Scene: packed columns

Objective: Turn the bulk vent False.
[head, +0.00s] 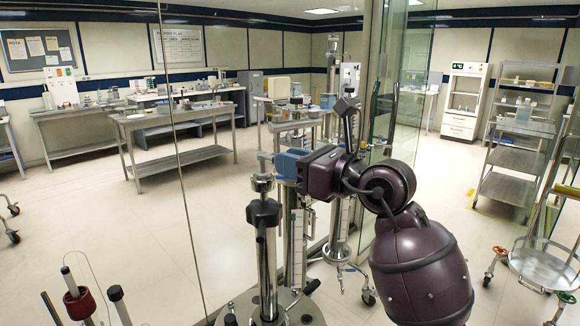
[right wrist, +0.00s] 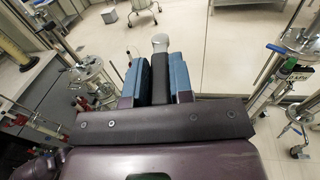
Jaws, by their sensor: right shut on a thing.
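My right gripper (head: 283,164) reaches in from the right in the head view, level, at the top of a metal column fitting (head: 264,184). In the right wrist view its two blue fingers (right wrist: 158,80) are closed on a dark bar-shaped handle (right wrist: 159,68) lying between them. A pale rounded end (right wrist: 160,43) shows just beyond the handle. I take this to be the bulk vent's handle, but no label on it can be read. The gripper hides most of the handle in the head view. My left gripper is not in view.
Upright metal columns stand close around the gripper, with a glass panel (head: 397,75) behind my arm. A steel table (head: 170,117) stands at the left, and a wheeled shelf rack (head: 508,186) at the right. Open floor lies between them. A rod with a red collar (head: 79,303) stands at the lower left.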

